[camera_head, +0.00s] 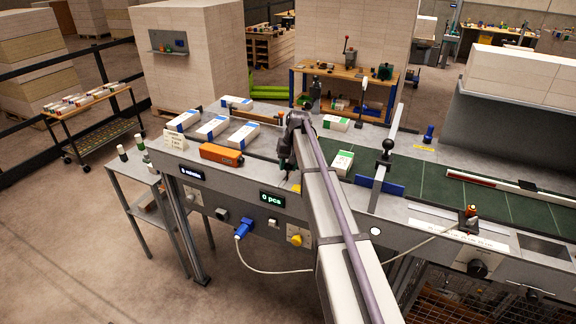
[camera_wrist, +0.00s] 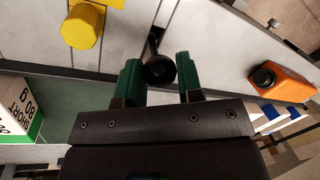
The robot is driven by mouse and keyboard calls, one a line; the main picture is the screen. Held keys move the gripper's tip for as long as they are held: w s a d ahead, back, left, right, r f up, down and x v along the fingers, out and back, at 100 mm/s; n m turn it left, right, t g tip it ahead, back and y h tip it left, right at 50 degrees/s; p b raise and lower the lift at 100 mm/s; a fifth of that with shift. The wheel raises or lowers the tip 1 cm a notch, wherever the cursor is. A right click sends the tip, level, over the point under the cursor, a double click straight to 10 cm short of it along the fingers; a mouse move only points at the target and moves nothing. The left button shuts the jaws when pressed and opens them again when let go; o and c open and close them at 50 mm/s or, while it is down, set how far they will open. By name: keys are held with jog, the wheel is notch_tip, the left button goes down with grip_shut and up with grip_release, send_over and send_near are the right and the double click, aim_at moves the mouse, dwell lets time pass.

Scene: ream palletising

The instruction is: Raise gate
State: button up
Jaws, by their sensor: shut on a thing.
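My gripper (camera_head: 286,172) is at the near edge of the conveyor table, partly hidden by my arm in the head view. In the wrist view its two green pads (camera_wrist: 160,75) are shut on a black ball knob (camera_wrist: 159,70) on a thin dark stem. The knob is hidden in the head view. A blue plate (camera_head: 380,187), perhaps the gate, stands on the belt at the foot of a slanted metal bar. A second black ball knob (camera_head: 388,144) is near that bar, apart from my gripper.
A white-and-green ream (camera_head: 342,163) lies on the green belt (camera_head: 430,182) left of the blue plate. An orange device (camera_head: 221,154) and several blue-and-white reams (camera_head: 212,127) lie left of my gripper. A yellow knob (camera_wrist: 82,27) is close by in the wrist view.

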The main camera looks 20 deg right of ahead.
grip_shut()
notch_tip(320, 180, up, 4)
jog(key=p, duration=0.3)
jog(key=shift+f, duration=0.25)
jog(key=shift+w+f, duration=0.1)
jog(key=shift+f, duration=0.15)
jog(key=o, duration=0.8)
grip_release()
